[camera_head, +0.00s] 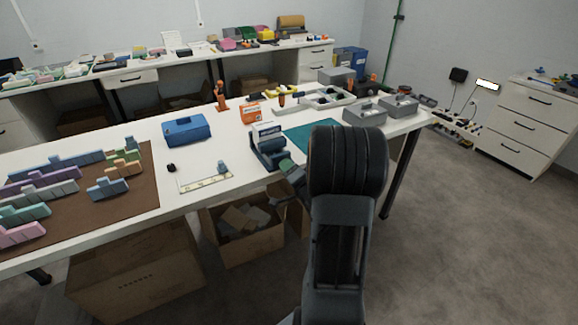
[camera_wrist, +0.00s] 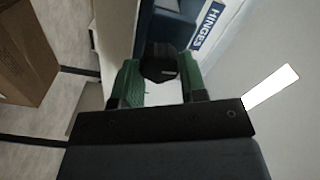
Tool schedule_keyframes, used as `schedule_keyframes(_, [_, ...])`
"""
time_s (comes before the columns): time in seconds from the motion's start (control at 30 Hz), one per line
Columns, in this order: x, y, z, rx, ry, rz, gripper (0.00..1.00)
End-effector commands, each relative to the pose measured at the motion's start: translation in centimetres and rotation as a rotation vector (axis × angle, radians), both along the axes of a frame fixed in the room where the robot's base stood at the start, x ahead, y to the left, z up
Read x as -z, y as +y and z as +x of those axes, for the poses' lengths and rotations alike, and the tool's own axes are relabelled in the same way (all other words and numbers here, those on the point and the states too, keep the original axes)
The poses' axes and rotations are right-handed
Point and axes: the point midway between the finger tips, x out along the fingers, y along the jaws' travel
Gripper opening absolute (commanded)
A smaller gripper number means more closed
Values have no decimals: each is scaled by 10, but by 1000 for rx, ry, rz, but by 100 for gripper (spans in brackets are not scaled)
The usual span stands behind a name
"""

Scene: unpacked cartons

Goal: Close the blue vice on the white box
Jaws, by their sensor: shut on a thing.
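The blue vice (camera_head: 268,158) stands at the front edge of the white table. The white box (camera_head: 266,131), with a blue band, sits upright in its jaws; I cannot tell whether both jaws touch it. In the wrist view the box (camera_wrist: 207,24) shows the word HINGES beside the blue vice body (camera_wrist: 168,24). My gripper (camera_wrist: 160,70) has its green fingers on either side of the dark round knob (camera_wrist: 159,60) of the vice and is shut on it. In the head view my gripper (camera_head: 287,167) is at the vice's front, partly hidden by my arm.
A blue case (camera_head: 187,130), an orange box (camera_head: 249,113), a teal mat (camera_head: 310,137) and grey bins (camera_head: 364,114) share the table (camera_head: 140,135). Colored blocks lie on a brown mat (camera_head: 100,213) at left. Open cartons (camera_head: 243,238) stand on the floor below the front edge.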

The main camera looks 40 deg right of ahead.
Motion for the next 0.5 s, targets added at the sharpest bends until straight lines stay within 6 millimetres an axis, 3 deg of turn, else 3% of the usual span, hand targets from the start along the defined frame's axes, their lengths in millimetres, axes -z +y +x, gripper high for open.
schedule_keyframes(0.5, [0,0,0,0,-29,209,15])
